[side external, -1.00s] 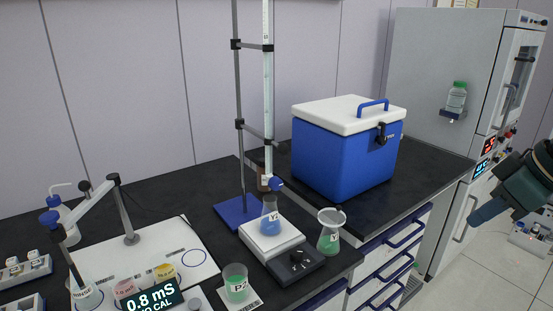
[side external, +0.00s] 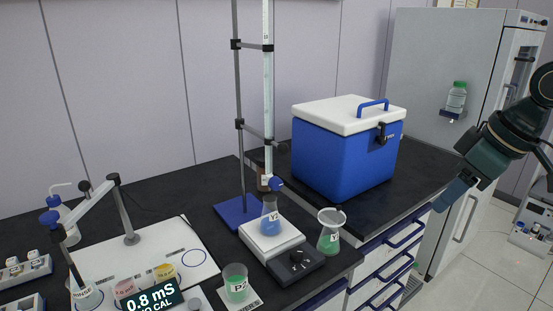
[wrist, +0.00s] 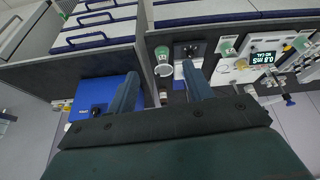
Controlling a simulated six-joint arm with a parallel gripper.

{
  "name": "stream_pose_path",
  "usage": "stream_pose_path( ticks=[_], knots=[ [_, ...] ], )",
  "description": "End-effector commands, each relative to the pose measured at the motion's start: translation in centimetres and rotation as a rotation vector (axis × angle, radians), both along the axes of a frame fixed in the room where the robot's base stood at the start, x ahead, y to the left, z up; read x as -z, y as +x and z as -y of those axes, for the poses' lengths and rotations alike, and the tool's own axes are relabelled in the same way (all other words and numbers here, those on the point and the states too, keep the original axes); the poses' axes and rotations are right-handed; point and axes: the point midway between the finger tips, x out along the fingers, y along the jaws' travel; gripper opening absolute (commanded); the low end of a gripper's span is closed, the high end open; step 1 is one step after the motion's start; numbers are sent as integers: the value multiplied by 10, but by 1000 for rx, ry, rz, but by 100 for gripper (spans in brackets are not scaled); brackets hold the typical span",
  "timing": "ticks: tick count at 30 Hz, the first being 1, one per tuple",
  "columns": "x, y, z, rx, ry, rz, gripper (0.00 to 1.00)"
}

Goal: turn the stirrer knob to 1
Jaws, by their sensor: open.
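The stirrer (side external: 272,237) has a white top and a dark front with a black knob (side external: 296,257). The number the knob points to is too small to read. My gripper (side external: 443,200) is at the right, beyond the bench edge, raised and well apart from the stirrer. In the wrist view my gripper (wrist: 160,72) has its two fingers spread with nothing between them. The knob (wrist: 191,49) shows there small, beyond the right fingertip.
A green-liquid flask (side external: 330,236) stands right of the stirrer, and a green beaker (side external: 236,284) stands in front. The blue cooler (side external: 345,155) is behind at the right. The burette stand (side external: 240,211) rises behind the stirrer. Drawer handles (side external: 405,237) stick out below the bench edge.

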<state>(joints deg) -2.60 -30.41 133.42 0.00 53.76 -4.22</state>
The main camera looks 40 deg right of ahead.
Motion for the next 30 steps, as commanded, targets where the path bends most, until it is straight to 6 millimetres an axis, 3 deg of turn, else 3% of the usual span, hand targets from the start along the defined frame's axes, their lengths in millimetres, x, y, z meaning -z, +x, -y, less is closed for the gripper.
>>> stream_pose_path(
  ticks=[8, 16, 30],
  knots=[
    [-5, 56, -15, -110, -31, -85, 51],
    [3, 110, -35, -217, -59, -164, 51],
    [50, 197, -78, -408, -103, -297, 51]
  ],
)
